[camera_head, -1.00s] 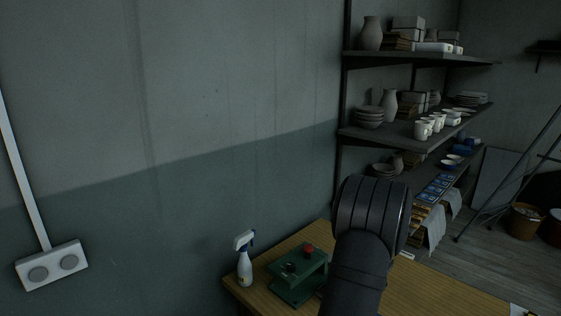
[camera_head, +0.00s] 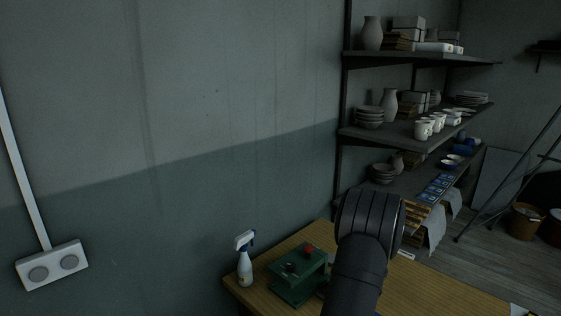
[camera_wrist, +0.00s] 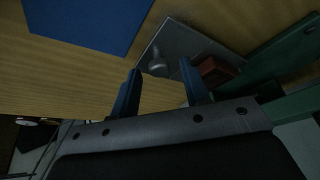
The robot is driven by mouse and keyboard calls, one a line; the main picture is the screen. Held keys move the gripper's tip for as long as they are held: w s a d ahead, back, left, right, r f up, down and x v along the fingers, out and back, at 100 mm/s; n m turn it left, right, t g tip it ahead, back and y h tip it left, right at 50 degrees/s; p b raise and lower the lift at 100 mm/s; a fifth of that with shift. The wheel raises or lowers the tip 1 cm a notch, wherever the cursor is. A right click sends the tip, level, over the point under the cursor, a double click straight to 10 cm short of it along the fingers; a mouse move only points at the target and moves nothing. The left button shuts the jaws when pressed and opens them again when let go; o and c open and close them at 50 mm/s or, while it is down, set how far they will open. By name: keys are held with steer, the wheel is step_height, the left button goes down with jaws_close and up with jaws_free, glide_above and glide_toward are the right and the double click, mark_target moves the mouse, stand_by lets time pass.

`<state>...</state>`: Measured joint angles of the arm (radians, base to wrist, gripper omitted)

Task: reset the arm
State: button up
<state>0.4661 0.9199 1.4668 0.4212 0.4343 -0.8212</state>
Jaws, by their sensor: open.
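My gripper (camera_wrist: 160,66) shows in the wrist view with its two blue-grey fingers spread apart. It is open, and I see nothing held between the fingers. Beyond the fingertips are a grey plate with a small rounded knob (camera_wrist: 157,64) and a dark red block (camera_wrist: 214,71). In the head view only a dark joint of my arm shows over the table, and the gripper is out of sight there.
The wooden table (camera_head: 435,292) holds a white spray bottle (camera_head: 245,263) and a green device with a red knob (camera_head: 298,277). A blue flat sheet (camera_wrist: 88,18) and green parts (camera_wrist: 290,48) show in the wrist view. Shelves with pottery (camera_head: 415,138) stand behind.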

steer(key=v, duration=1.7)
steer(key=x, duration=1.7)
steer(key=shift+w+f, duration=0.1)
steer(key=shift+f, duration=0.15)
steer(key=shift+w+a+r, duration=0.15)
steer(key=shift+w+a, duration=0.65)
steer(key=shift+a, duration=0.05)
steer(key=shift+s+d, duration=0.1)
